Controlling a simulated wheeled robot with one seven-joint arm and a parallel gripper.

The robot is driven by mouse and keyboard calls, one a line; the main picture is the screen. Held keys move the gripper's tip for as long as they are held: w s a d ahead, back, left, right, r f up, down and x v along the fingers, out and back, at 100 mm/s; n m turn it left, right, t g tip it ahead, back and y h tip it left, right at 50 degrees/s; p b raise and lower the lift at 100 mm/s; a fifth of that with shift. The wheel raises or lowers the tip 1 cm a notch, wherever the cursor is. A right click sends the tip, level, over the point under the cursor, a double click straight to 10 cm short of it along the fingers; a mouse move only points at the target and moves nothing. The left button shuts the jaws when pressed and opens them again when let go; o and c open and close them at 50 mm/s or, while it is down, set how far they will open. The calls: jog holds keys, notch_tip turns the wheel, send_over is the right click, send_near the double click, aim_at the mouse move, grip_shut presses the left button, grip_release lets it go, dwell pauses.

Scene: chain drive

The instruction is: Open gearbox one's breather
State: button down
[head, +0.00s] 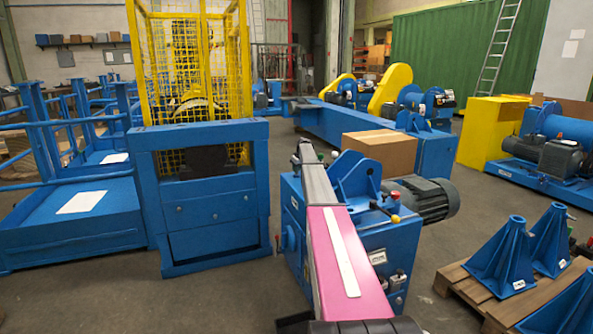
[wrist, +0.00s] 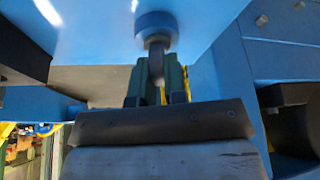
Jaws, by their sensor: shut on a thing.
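In the wrist view, my gripper (wrist: 157,84) has its two green fingers closed around a dark, rounded stem (wrist: 156,60), which looks like the breather. The stem meets a round blue collar (wrist: 155,22) on a blue painted surface. The finger faces are partly hidden by the gripper body. In the head view, a blue gearbox (head: 372,248) with a grey motor (head: 425,200) stands behind and right of my pink and grey arm. My arm hides part of it, and the fingers cannot be made out clearly there. Its label is too small to read.
A cardboard box (head: 380,150) sits just behind the gearbox. A blue machine with a yellow mesh cage (head: 190,70) stands to the left. Blue stands (head: 508,258) on a wooden pallet are at the right. Bare floor lies between the caged machine and the gearbox.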

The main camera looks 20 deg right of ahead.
jog(key=n, duration=0.2)
jog(key=n+g+y, duration=0.1)
jog(key=n, duration=0.1)
jog(key=shift+w+n+y, duration=0.1)
jog(key=shift+n+y, duration=0.2)
jog(key=shift+n, duration=0.1)
jog(key=n+g+y, duration=0.1)
jog(key=n, duration=0.3)
jog(key=n+g, duration=0.2)
jog(key=n, duration=0.3)
jog(key=shift+n+g, duration=0.9)
jog(key=shift+n, duration=1.2)
jog(key=c, duration=1.2)
grip_release()
jog(key=shift+o, duration=0.2)
jog(key=shift+r, duration=0.15)
